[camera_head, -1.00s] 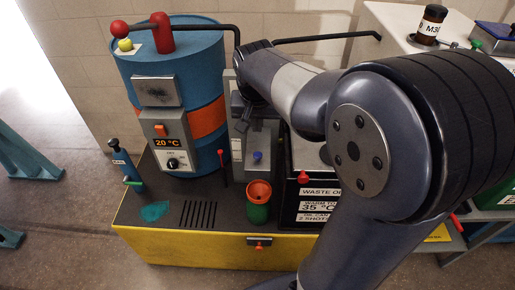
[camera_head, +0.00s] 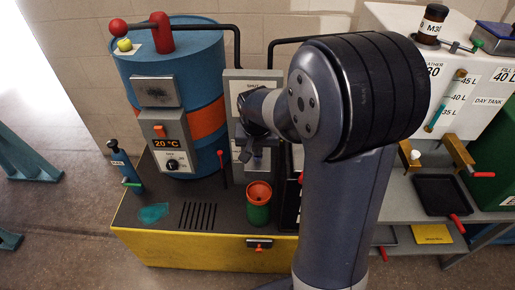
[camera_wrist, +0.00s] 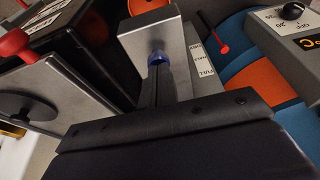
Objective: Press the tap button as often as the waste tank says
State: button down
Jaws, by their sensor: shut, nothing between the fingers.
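The tap button is blue (camera_wrist: 158,58) on a grey block in the wrist view. My gripper (camera_wrist: 160,75) is shut and empty, with its fingertips right at the button; I cannot tell whether they press it. In the head view my gripper (camera_head: 246,150) is in front of the grey tap panel (camera_head: 238,82) and hides the button. The black waste tank (camera_head: 289,207) is mostly hidden behind my arm, and its label is covered now. Its label earlier read 35 °C and 2 shots.
A blue drum (camera_head: 205,75) with a 20 °C display (camera_head: 166,143) stands left of the tap. An orange funnel on a green can (camera_head: 258,198) sits below the tap. A blue bottle (camera_head: 121,160) stands at the yellow bench's left end. A white tank (camera_head: 470,65) is at right.

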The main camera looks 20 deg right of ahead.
jog(key=shift+f+b, duration=0.8)
jog(key=shift+f, duration=0.15)
jog(key=shift+r+p, duration=0.5)
jog(key=shift+p, duration=0.05)
notch_tip(320, 180, up, 4)
jog(key=p, duration=0.3)
jog(key=v, duration=0.9)
jog(key=shift+s+r, duration=0.15)
jog(key=shift+s, duration=0.05)
